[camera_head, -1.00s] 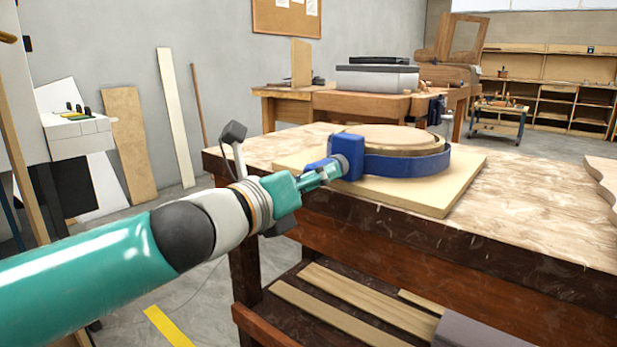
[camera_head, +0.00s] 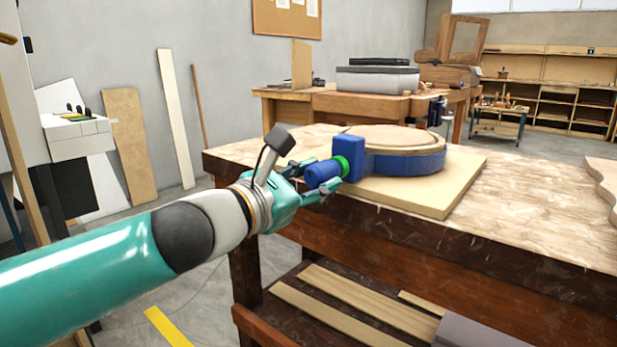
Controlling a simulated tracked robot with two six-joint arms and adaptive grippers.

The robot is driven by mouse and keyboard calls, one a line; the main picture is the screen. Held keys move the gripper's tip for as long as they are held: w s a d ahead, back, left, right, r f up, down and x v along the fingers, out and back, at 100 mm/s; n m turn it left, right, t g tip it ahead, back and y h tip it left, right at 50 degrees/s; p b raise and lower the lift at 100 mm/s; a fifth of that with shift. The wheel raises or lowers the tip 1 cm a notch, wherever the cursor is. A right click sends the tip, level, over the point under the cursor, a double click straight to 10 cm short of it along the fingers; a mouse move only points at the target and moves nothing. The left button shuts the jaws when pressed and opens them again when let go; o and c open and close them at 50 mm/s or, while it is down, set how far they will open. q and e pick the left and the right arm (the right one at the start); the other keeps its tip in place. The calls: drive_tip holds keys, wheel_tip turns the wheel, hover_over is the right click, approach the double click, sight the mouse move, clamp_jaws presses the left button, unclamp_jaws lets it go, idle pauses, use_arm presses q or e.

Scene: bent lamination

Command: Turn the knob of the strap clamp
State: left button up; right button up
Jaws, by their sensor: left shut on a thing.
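The strap clamp is a blue band (camera_head: 408,164) around a round wooden form (camera_head: 390,135), with a blue block (camera_head: 350,158) at its left side. Its blue knob (camera_head: 322,174) sticks out to the left of the block, and a green ring (camera_head: 342,165) shows between knob and block. My left gripper (camera_head: 318,178) is at the knob, with a finger on either side of it, shut on it. The wrist is rolled, and a dark-headed bracket stands up from it. My right gripper is not in view.
The clamped form lies on a pale board (camera_head: 440,196) on a worn wooden workbench (camera_head: 530,215). A lower shelf holds wooden strips (camera_head: 370,305). A wavy-edged wooden piece (camera_head: 602,180) lies at the right. The bench top between is clear.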

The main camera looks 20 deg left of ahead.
use_arm(q)
drive_tip(key=m, duration=0.5)
drive_tip(key=shift+f, duration=0.1)
idle(0.4)
drive_tip(key=o, duration=1.1)
drive_tip(key=shift+w, duration=0.1)
drive_tip(key=shift+o, duration=0.2)
drive_tip(key=shift+s+a, duration=0.2)
drive_tip(key=shift+s, duration=0.25)
drive_tip(key=v, duration=1.1)
